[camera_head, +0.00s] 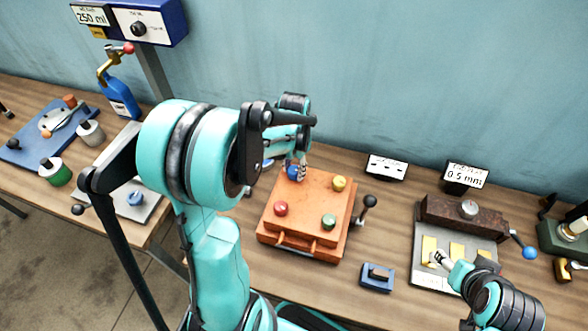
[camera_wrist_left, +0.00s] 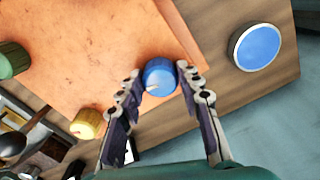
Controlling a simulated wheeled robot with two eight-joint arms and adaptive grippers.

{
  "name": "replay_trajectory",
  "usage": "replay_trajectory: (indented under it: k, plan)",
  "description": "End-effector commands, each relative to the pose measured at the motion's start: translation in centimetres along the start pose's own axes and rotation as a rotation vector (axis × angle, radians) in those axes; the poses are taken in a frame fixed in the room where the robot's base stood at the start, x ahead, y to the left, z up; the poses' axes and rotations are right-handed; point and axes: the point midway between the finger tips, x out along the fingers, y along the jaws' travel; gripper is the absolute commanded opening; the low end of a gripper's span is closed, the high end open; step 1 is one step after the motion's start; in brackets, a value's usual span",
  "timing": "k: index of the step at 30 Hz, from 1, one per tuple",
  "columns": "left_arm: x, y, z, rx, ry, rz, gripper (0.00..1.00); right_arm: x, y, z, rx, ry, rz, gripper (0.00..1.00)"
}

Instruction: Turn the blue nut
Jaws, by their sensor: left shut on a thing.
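The blue nut (camera_head: 292,172) sits at the far left corner of the orange box (camera_head: 304,198). My left gripper (camera_head: 297,170) is over that corner, shut on the blue nut. In the left wrist view the blue nut (camera_wrist_left: 158,77) is between the two fingertips of the left gripper (camera_wrist_left: 160,80), with a pale mark on its side. My right gripper (camera_head: 436,260) is over a grey plate with yellow blocks at the right; its fingers are too small to tell whether they are open.
The box top also bears a red nut (camera_head: 280,208), a yellow nut (camera_head: 339,183) and a green nut (camera_head: 328,221). A black-knobbed lever (camera_head: 366,207) stands at its right side. A small blue switch block (camera_head: 377,277) lies in front. A blue disc (camera_wrist_left: 257,47) shows beside the box.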

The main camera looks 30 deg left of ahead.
Motion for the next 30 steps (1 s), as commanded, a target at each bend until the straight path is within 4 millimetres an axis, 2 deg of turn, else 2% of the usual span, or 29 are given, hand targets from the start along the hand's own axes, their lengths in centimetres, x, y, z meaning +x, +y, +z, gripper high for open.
replay_trajectory:
  k: [6, 13, 30]
  plan:
    - [0.01, -0.06, -0.03, 0.162, 0.001, -0.001, 0.06, 0.22, 0.0, 0.15, 0.0, 0.0, 0.0, 0.56]
    - [-0.01, -0.08, -0.02, 0.275, 0.001, -0.001, 0.06, 0.33, 0.0, 0.23, 0.0, 0.0, 0.0, 0.56]
    - [-0.04, -0.08, -0.03, 0.337, 0.001, -0.001, 0.06, 0.37, 0.0, 0.27, 0.0, 0.0, 0.0, 0.56]
